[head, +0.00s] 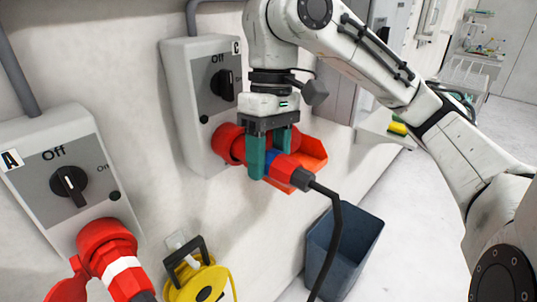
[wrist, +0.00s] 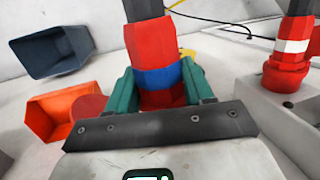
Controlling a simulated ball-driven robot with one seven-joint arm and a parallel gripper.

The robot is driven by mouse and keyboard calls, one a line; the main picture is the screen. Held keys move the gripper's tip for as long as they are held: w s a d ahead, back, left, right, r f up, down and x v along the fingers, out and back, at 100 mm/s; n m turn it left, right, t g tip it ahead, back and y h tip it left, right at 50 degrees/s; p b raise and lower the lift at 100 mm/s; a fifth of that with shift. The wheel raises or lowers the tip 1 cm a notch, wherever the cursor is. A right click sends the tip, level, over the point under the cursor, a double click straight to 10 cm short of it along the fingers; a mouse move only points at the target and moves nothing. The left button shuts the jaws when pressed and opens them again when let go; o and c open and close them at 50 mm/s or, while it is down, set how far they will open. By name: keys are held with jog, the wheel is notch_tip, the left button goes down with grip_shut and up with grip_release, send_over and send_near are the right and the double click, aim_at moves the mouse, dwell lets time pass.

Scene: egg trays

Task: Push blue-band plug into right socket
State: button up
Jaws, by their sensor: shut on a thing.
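The blue-band plug (head: 284,168) is red with a blue ring and a black cable end. My gripper (head: 268,158), with teal fingers, is shut around it near the blue band. The plug is lined up with the red right socket (head: 229,143) on box C, whose open flap (head: 312,152) shows beyond the plug. The fingers hide the plug's front, so I cannot tell how deep it sits.
Box A (head: 85,150) at left has a red plug with a white band (head: 122,265) in its socket. A yellow cable reel (head: 200,280) is below between the boxes. A dark blue bin (head: 345,250) stands on the floor. The black cable (head: 333,230) hangs down from the held plug.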

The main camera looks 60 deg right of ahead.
jog(key=shift+w+d+p, duration=0.15)
jog(key=shift+w+p, duration=0.25)
jog(key=shift+w, duration=0.15)
jog(key=shift+w+d+p, duration=0.15)
jog(key=shift+w+p, duration=0.2)
jog(key=shift+w, duration=0.15)
dwell(1.9)
